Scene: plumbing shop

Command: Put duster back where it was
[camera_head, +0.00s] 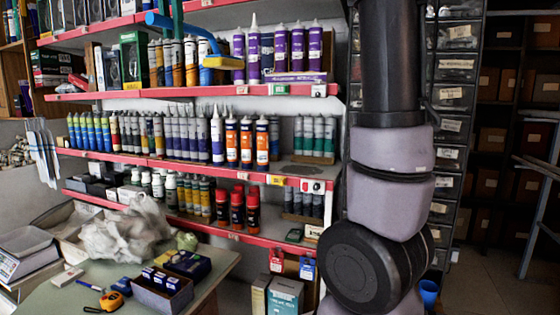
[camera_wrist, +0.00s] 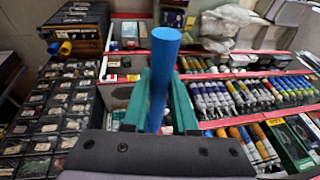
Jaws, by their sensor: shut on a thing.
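In the wrist view, the blue duster handle (camera_wrist: 163,65) stands between the two green fingers (camera_wrist: 162,112) and points away from the wrist. The yellow end does not show clearly there.
Red-edged shelves (camera_head: 200,92) hold rows of bottles and cartridges close behind the duster. A table (camera_head: 200,282) at lower left carries a plastic bag (camera_head: 125,235), small boxes and a tape measure (camera_head: 111,301). Dark drawer cabinets (camera_head: 450,110) stand at right.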

